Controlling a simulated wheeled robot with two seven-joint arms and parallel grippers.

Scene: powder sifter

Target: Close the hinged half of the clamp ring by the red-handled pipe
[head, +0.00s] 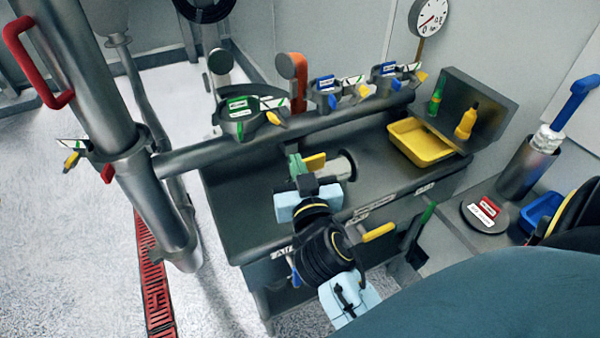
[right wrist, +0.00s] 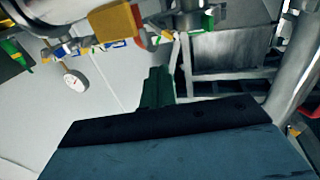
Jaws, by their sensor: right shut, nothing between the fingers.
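The red-handled pipe (head: 95,90) slants down the left of the head view, with its red handle (head: 42,60) at the upper left. The grey clamp ring (head: 122,152) is around this pipe where a side pipe joins. A white tag, a yellow tab (head: 71,161) and a small red piece (head: 107,173) show beside it. How far its hinged half stands open is too small to tell. My right gripper (head: 294,165) is shut and empty over the dark bench, well to the right of the ring. Its green fingers show in the right wrist view (right wrist: 157,88). My left gripper is out of view.
The horizontal pipe (head: 190,157) carries several tagged clamps, including a green-tagged one (head: 240,118). A short pipe end (head: 343,165) and yellow piece (head: 315,162) are close to my right gripper. A yellow tray (head: 412,150) stands behind. Floor left of the bench is open.

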